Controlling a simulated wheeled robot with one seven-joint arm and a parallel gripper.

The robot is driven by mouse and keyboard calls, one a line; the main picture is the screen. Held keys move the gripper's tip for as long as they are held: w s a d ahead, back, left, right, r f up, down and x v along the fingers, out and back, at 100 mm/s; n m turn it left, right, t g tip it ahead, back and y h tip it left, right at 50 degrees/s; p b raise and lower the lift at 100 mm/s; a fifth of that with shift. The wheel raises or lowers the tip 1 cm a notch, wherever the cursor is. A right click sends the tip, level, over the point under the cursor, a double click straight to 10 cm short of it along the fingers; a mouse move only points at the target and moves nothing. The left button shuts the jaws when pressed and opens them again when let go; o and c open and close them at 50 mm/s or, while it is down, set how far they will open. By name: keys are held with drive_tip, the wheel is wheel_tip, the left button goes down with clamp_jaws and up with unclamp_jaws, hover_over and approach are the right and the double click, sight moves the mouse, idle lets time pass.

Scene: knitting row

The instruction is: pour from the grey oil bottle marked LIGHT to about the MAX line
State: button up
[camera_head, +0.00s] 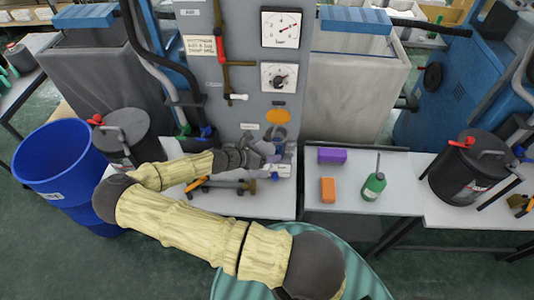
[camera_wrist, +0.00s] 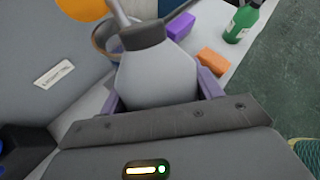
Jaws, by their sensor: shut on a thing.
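The grey oil bottle (camera_wrist: 155,80) fills the middle of the wrist view, with a dark collar and a thin spout toward the upper left. The purple fingers of my gripper (camera_wrist: 160,92) are shut on its body. Its LIGHT marking is not visible. A round cup (camera_wrist: 99,46) with a thin rim lies just beyond the bottle, partly hidden by it; I cannot tell its oil level or see a MAX line. In the head view my gripper (camera_head: 268,152) is in front of the grey panel, below the orange disc (camera_head: 278,117); the bottle there is hard to make out.
A green bottle (camera_head: 374,187), an orange block (camera_head: 328,190) and a purple block (camera_head: 332,156) stand on the bench to the right. Two gauges (camera_head: 281,27) are on the panel above. A blue bin (camera_head: 60,160) and a dark lidded can (camera_head: 122,138) are at left, another can (camera_head: 466,172) at right.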

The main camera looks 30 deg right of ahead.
sight(267, 155)
drive_tip(key=shift+s+a+t+h+b, duration=0.4)
drive_tip(key=shift+a+h+b, duration=0.3)
drive_tip(key=shift+b, duration=0.95)
drive_tip(key=s+a+r+m+h+b, duration=0.1)
drive_tip(key=s+a+r+h+b, duration=0.1)
drive_tip(key=h+b, duration=0.1)
drive_tip(key=shift+a+r+m+t, duration=0.1)
drive_tip(key=shift+a+m+t, duration=0.2)
drive_tip(key=shift+m+t, duration=0.1)
drive_tip(key=shift+s+a+r+m+h+b, duration=0.35)
drive_tip(key=shift+r+h, duration=0.15)
drive_tip(key=shift+h, duration=0.1)
drive_tip(key=shift+w+d, duration=0.1)
